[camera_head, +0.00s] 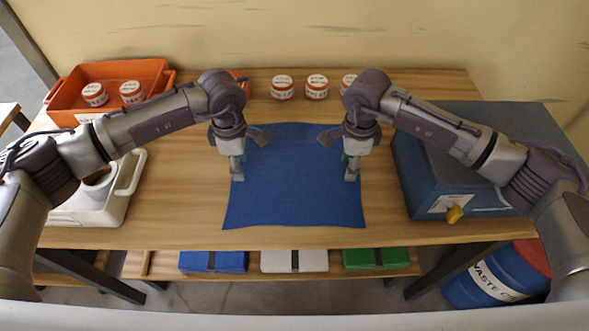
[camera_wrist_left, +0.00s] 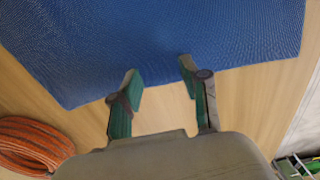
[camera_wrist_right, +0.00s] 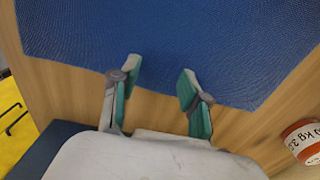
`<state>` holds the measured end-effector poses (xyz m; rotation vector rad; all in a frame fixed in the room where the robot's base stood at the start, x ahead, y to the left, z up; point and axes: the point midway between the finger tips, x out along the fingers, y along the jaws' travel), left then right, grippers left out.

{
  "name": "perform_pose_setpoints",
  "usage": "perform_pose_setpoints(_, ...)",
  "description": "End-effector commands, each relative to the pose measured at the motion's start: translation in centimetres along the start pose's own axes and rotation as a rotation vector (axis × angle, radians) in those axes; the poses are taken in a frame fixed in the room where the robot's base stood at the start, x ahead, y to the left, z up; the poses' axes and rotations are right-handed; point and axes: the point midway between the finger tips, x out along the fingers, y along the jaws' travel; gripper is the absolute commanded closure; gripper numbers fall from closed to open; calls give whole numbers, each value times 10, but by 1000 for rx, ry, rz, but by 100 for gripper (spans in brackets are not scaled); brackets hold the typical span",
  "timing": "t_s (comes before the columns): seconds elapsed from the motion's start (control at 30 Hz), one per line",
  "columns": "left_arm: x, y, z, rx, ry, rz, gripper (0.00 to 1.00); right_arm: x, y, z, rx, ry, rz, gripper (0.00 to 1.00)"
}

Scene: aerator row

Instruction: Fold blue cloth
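The blue cloth (camera_head: 290,195) lies flat and spread out on the wooden table, its corners slightly drawn out. My left gripper (camera_head: 237,175) is open, pointing down over the cloth's left side. In the left wrist view its fingers (camera_wrist_left: 160,73) straddle a gap at the cloth's edge (camera_wrist_left: 190,30), with nothing between them. My right gripper (camera_head: 352,175) is open over the cloth's right side. In the right wrist view its fingers (camera_wrist_right: 159,70) are at the cloth's edge (camera_wrist_right: 170,35), also empty. Whether the fingertips touch the cloth is unclear.
An orange crate (camera_head: 63,103) with jars and a white tray (camera_head: 127,200) stand left. A blue machine (camera_head: 412,165) with a yellow knob (camera_head: 454,214) stands right. Several jars (camera_head: 282,90) line the back. An orange hose coil (camera_wrist_left: 35,143) lies near the left gripper.

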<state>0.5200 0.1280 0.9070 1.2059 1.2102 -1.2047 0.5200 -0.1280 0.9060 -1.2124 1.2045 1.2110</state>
Motion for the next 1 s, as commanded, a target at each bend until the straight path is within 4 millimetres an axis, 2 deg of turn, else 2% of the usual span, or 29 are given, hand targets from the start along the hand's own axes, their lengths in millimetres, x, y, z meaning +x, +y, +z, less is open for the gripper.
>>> perform_pose_setpoints(0.07,1,0,0,0,1,-2,65,1,0,0,0,1,2,64)
perform_pose_setpoints(0.5,2,-1,0,0,1,-3,100,3,1,0,0,2,3,100)
perform_pose_setpoints(1.0,3,-1,-1,0,2,-4,100,4,2,-1,0,3,6,100)
